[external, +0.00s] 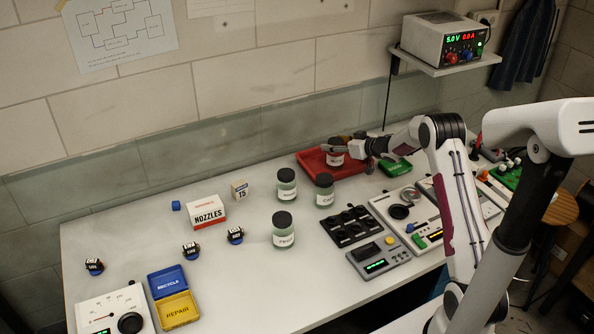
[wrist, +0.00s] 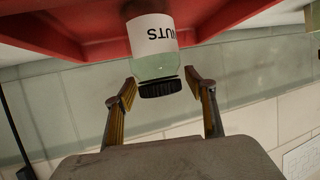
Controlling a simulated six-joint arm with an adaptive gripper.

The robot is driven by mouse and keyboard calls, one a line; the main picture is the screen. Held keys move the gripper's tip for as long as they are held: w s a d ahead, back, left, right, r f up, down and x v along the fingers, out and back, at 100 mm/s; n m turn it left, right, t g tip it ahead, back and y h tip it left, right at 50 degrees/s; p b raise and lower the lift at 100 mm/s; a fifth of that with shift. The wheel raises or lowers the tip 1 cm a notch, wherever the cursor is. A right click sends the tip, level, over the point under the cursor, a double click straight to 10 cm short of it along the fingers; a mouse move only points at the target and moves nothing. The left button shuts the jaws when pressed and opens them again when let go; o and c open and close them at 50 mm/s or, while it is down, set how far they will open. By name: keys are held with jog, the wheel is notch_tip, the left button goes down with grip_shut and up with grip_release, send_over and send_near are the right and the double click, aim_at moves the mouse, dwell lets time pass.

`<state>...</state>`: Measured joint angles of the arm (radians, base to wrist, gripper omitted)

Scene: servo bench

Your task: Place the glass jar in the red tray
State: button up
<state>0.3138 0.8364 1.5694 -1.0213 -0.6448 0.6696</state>
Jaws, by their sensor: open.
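A glass jar with a dark lid and a white label (external: 336,153) is in the red tray (external: 316,166) at the back of the bench. In the wrist view, which is upside down, the jar (wrist: 152,48) shows its label "NUTS" beside the red wall (wrist: 225,22). My gripper (wrist: 159,88) is open, with one finger on each side of the dark lid and a gap at both sides. In the external view my gripper (external: 348,148) is at the jar and partly covers it. The jar's base is not clearly visible.
Several similar jars (external: 286,190) stand in front of the tray. A green tray (external: 395,168) lies right of the red one. A nozzles box (external: 206,212), blue and yellow bins (external: 168,284) and control panels (external: 352,224) occupy the bench. The front middle is clear.

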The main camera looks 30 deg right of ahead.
jog(key=v, duration=1.2)
jog(key=shift+r, duration=0.15)
dwell(0.7)
jog(key=s+a+r+m+g+h, duration=0.25)
jog(key=s+r+h, duration=0.45)
jog(key=s+r, duration=0.75)
jog(key=s+a+f+g+y, duration=0.1)
jog(key=s+a, duration=0.3)
jog(key=s, duration=0.6)
jog(key=s+a+f+g+y, duration=0.1)
jog(key=s+a+f+g, duration=0.1)
jog(key=s, duration=0.8)
jog(key=s+a+f+g+y, duration=0.1)
jog(key=s+a, duration=0.4)
jog(key=s, duration=0.5)
jog(key=shift+s+a+f+m+g, duration=0.3)
jog(key=shift+m+g, duration=0.05)
jog(key=shift+g, duration=0.1)
